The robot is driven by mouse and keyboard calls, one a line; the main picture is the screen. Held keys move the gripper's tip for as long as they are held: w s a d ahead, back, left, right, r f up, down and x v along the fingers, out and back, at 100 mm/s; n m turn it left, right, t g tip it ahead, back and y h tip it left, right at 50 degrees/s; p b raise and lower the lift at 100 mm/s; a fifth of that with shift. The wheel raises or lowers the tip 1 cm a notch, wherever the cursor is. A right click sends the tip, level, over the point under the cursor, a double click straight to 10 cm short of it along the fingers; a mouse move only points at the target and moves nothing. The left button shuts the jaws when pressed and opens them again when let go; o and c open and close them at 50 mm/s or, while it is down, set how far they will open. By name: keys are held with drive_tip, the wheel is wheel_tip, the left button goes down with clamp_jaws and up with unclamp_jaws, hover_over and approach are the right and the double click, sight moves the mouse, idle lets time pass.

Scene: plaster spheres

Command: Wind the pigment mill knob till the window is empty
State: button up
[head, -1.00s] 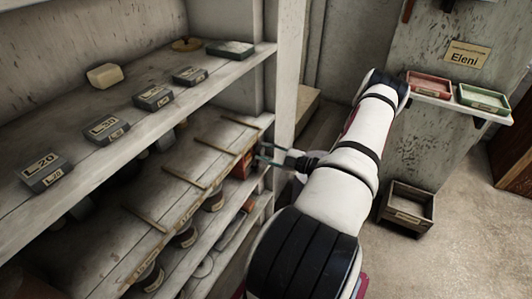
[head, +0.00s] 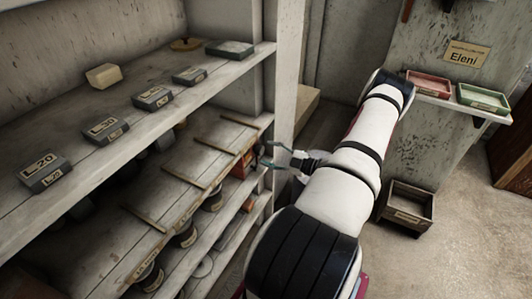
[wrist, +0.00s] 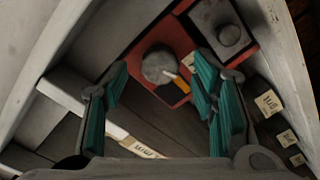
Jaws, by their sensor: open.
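The red pigment mill (head: 241,166) sits on the middle shelf at its right end, partly hidden by a shelf post and the gripper in the head view. In the wrist view the mill's red face (wrist: 143,48) carries a round grey knob (wrist: 158,64) with a short white mark at its right edge. An orange patch (wrist: 181,87), probably the window, shows beside the knob, so it does not look empty. My gripper (head: 268,156) is open in front of the mill. In the wrist view its teal-padded fingers (wrist: 160,82) stand either side of the knob, apparently not touching it.
A grey plate with a round boss (wrist: 229,35) adjoins the mill. Small labelled boxes (wrist: 269,103) stand to the right in the wrist view. The shelf post (head: 287,110) is close to my gripper. A wooden crate (head: 407,208) stands on the floor at right.

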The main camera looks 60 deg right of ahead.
sight(263, 151)
drive_tip(key=s+d, duration=0.1)
drive_tip(key=s, duration=0.8)
drive_tip(key=shift+s+r, duration=0.15)
drive_tip(key=shift+s, duration=0.25)
drive_tip(key=w+n+b, duration=0.4)
drive_tip(key=n, duration=0.4)
drive_tip(key=w+a+n+b, duration=0.1)
drive_tip(key=w+n+b, duration=0.3)
drive_tip(key=n, duration=0.5)
drive_tip(key=w+n+b, duration=0.5)
drive_tip(key=n+b, duration=0.1)
drive_tip(key=n, duration=0.2)
drive_tip(key=shift+a, duration=0.25)
drive_tip(key=shift+s, duration=0.1)
drive_tip(key=c, duration=1.2)
